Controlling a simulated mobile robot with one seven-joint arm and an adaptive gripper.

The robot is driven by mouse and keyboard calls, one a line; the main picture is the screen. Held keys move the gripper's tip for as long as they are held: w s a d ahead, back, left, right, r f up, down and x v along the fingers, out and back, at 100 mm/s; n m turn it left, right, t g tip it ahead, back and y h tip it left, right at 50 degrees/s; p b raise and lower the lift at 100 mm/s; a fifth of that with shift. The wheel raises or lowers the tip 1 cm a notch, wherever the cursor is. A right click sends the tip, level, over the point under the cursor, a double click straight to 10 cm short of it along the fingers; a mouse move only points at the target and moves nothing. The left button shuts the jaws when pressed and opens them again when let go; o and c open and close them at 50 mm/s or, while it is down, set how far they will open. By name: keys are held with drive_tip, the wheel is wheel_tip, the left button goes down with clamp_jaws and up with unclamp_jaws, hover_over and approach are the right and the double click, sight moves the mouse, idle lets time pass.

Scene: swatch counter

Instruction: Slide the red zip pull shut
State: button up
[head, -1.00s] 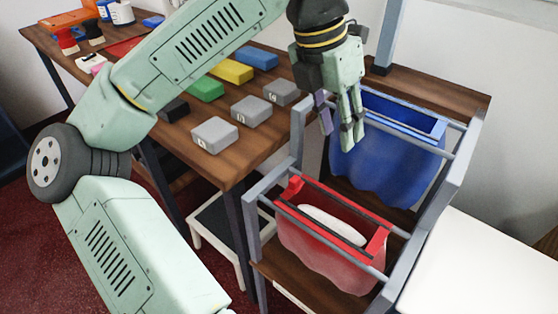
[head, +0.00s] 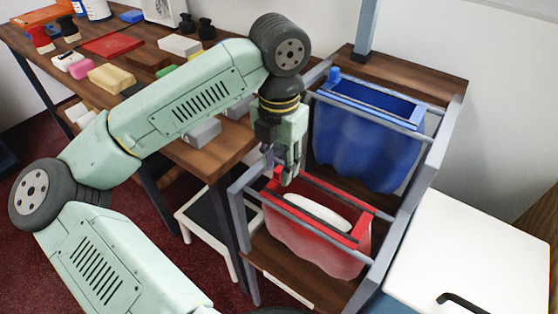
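The red bag (head: 318,248) hangs from the rails of the grey frame in the head view. Its top is open and shows a white, rounded thing (head: 318,213) inside. A small red block, which looks like the red zip pull (head: 278,173), stands at the left end of the red bag's top. My gripper (head: 284,172) points down at that left end, with its fingertips close to the red pull and partly over it. I cannot tell whether they touch it. The spread of the fingers is unclear at this angle, and I see nothing held between them.
A blue bag (head: 360,150) with a blue pull (head: 334,75) hangs behind the red one. Grey frame rails (head: 445,150) surround both bags. A white-topped box (head: 470,250) stands at right. The wooden table (head: 215,160) at left holds several coloured blocks.

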drive_tip(key=shift+f, duration=0.1)
drive_tip(key=shift+c, duration=0.5)
clamp_jaws()
idle(0.3)
